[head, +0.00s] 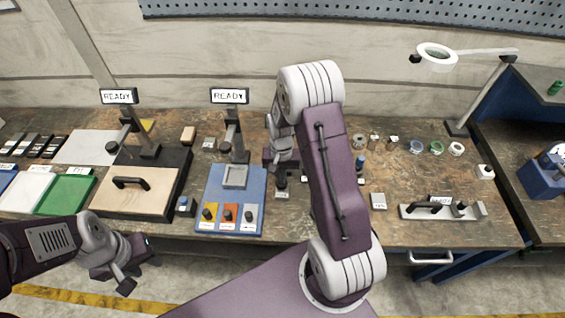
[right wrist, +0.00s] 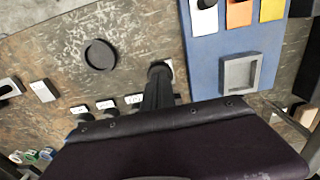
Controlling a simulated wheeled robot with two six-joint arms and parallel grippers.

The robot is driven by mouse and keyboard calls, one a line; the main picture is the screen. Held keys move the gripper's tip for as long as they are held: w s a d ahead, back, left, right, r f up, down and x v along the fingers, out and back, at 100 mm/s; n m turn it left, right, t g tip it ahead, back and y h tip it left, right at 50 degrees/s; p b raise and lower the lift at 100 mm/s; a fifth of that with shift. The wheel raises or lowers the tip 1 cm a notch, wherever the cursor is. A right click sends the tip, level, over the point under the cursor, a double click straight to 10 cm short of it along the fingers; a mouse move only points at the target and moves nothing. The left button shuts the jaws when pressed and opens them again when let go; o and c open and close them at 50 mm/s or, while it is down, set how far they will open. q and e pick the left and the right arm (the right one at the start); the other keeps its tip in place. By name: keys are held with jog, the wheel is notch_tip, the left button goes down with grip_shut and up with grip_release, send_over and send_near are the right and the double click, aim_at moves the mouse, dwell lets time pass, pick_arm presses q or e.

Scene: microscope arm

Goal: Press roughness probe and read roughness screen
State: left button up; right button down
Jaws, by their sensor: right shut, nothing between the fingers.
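Two small screens both read READY: the left screen (head: 118,96) stands over a tan board station (head: 128,204) with a black handle, and the right screen (head: 229,96) over a blue mat (head: 210,180) with a grey square tray (head: 235,176). A dark arm with a head (head: 232,135) hangs under the right screen. I cannot tell which station has the roughness probe. My right gripper (head: 282,167) is shut and empty, right of the blue mat; its dark fingers show in the right wrist view (right wrist: 159,78). My left gripper (head: 128,274) is in front of the table; its finger state is unclear.
My right arm hides part of the table middle. At right are a magnifier lamp (head: 437,56) and a handled metal bar (head: 440,210). A black disc (right wrist: 100,55) lies near the right gripper.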

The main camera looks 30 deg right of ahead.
jog(key=shift+r+p, duration=3)
jog(key=shift+r, duration=0.4)
jog(key=shift+f, duration=0.1)
notch_tip(320, 180, up, 9)
jog(key=b, duration=0.2)
